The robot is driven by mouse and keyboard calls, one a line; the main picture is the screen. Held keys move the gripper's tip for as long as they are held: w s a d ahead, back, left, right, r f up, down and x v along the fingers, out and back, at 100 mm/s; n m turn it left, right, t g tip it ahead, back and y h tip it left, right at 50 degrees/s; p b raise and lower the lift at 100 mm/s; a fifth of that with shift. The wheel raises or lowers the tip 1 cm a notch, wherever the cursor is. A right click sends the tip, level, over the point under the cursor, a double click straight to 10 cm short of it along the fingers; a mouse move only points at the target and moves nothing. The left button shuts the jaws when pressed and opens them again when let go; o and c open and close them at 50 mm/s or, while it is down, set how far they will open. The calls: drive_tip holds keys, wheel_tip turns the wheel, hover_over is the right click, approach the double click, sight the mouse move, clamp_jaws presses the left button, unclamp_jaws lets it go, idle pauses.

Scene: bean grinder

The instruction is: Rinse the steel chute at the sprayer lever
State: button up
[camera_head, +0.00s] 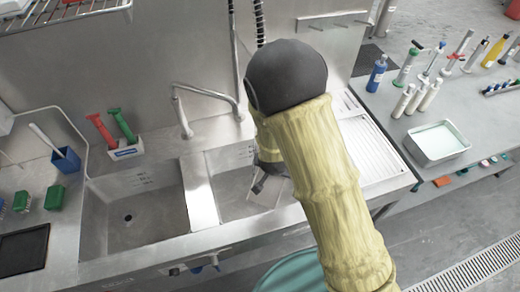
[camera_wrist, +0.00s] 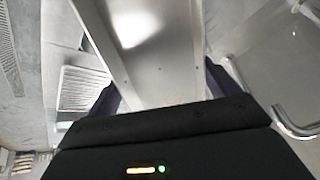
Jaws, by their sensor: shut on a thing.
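My gripper (camera_head: 268,180) is low over the right sink basin, largely hidden behind my own sleeved arm in the head view. In the wrist view my gripper (camera_wrist: 160,88) is shut on the steel chute (camera_wrist: 150,45), with a dark finger on each side. The chute is a shiny, flat-bottomed metal channel reaching away from the fingers. In the head view only a small grey part of the chute (camera_head: 268,190) shows. A coiled sprayer hose (camera_head: 260,22) hangs at the back wall; its lever is hidden behind my arm.
An empty left basin (camera_head: 145,218) lies beside the right one. A bent faucet (camera_head: 183,112) stands behind the basins. A ribbed drainboard (camera_head: 372,150) is at the right. A caddy with red and green brushes (camera_head: 125,150) sits behind the left basin. Bottles and a metal pan (camera_head: 437,145) stand on the right table.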

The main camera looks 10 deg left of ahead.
drive_tip(key=shift+s+d+r+p, duration=0.3)
drive_tip(key=shift+s+d+r, duration=0.5)
drive_tip(key=shift+r, duration=0.1)
drive_tip(key=shift+s+d+r+p, duration=0.25)
drive_tip(key=shift+s+d+r, duration=0.4)
drive_tip(key=shift+d+r, duration=0.15)
